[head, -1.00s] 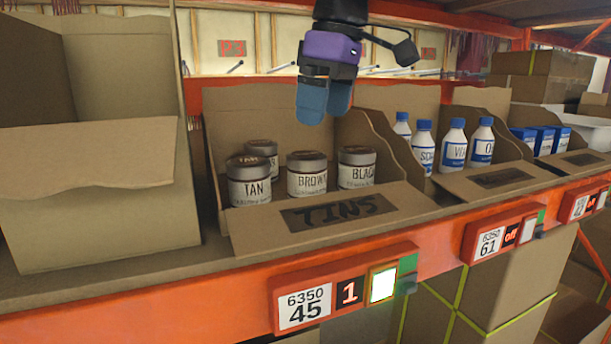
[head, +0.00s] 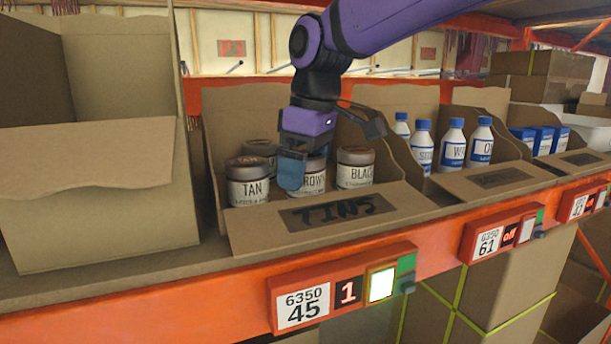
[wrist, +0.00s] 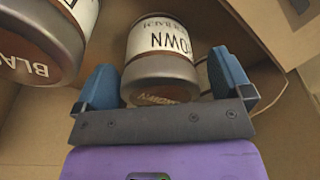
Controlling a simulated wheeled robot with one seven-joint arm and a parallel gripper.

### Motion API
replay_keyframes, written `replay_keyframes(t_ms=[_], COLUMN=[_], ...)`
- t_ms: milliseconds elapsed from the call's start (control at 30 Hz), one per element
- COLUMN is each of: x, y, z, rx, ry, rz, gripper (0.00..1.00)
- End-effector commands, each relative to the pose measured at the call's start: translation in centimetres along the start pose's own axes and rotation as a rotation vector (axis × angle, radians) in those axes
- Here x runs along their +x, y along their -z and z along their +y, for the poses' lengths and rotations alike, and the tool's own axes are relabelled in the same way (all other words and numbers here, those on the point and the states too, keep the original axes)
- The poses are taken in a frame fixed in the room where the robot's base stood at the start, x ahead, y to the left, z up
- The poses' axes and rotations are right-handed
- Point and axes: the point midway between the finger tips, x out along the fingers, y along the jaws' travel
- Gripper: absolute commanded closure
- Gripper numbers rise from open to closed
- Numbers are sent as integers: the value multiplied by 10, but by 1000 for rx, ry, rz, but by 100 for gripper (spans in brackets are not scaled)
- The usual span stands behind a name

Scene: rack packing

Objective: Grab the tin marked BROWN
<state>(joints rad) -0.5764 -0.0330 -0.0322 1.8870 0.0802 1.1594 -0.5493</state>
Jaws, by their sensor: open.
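The tin marked BROWN (head: 315,179) stands in the cardboard box labelled TINS (head: 256,220), between the TAN tin (head: 248,183) and the BLACK tin (head: 355,168). My gripper (head: 291,172) is down in the box at the BROWN tin and hides its left part in the head view. In the wrist view the BROWN tin (wrist: 162,58) shows between the two blue fingers of my open gripper (wrist: 165,85), its lid end close to the gripper's bar. I cannot tell whether the fingers touch it. The BLACK tin (wrist: 45,40) is beside one finger.
Another tin (head: 259,148) stands behind the TAN tin. The box's cardboard sides rise close around the tins. A box of white bottles (head: 453,150) with blue caps is to the right. A large open carton (head: 100,200) stands to the left.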

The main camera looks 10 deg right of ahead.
Motion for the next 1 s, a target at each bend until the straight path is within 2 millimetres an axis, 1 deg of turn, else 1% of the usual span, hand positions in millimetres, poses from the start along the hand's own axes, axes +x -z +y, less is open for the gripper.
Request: replay_keyframes(t_ms=[100,333,367,400,467,500,567,600,867,1000], x=[7,8,8,8,8,8,8,8,7,1], y=[0,0,0,0,0,0,0,0,0,1], z=[0,0,0,0,0,0,0,0,0,0], rx=[0,0,0,0,0,0,0,0,1,1], ry=[0,0,0,0,0,0,0,0,-1,-2], rz=[0,1,1,1,1,1,1,1,1,3], gripper=[3,3,10,19,33,42,56,59,59,59])
